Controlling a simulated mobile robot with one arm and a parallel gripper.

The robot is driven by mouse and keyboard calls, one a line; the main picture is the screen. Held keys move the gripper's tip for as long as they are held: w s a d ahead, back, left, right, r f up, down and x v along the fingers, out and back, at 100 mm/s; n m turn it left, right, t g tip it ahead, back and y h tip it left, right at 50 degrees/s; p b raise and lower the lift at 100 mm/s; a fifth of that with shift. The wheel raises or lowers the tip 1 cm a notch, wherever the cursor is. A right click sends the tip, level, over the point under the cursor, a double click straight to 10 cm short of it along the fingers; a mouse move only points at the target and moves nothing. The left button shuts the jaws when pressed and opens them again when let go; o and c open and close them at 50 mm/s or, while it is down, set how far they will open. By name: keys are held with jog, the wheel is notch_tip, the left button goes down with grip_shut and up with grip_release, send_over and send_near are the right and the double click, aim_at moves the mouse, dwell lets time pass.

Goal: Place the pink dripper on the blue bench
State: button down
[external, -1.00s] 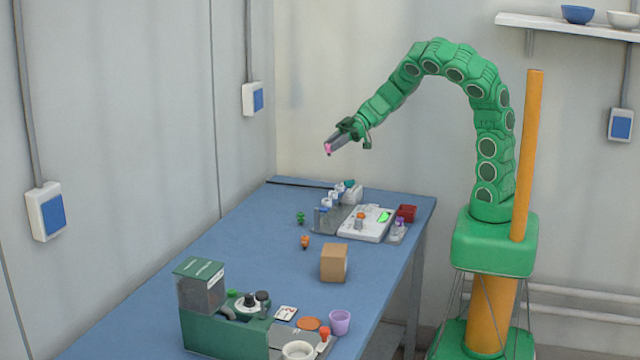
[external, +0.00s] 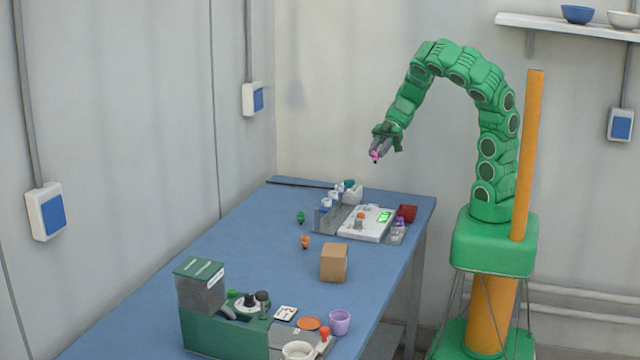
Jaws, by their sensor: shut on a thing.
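The pink dripper (external: 375,155) is small and sits between the fingers of my gripper (external: 379,150), which is shut on it. My gripper points downward and holds it in the air, well above the far end of the bench. The blue bench (external: 225,250) runs from the front left to the back wall. Much of the dripper is hidden by the fingers.
A cardboard box (external: 334,262) stands mid-bench. A green machine (external: 225,325) and a purple cup (external: 340,322) are at the front. The left middle is clear.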

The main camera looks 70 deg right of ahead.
jog(key=shift+w+a+f, duration=0.5)
jog(key=shift+w+f, duration=1.15)
jog(key=shift+w, duration=0.6)
jog(key=shift+w+a+f, duration=0.45)
jog(key=shift+w+f, duration=1.2)
jog(key=shift+w, duration=0.65)
jog(key=shift+w+a+f, duration=0.5)
jog(key=shift+w+f, duration=1.15)
jog(key=shift+w, duration=0.6)
jog(key=shift+f, duration=1.35)
jog(key=shift+f, duration=0.2)
jog(key=c, duration=0.9)
grip_release()
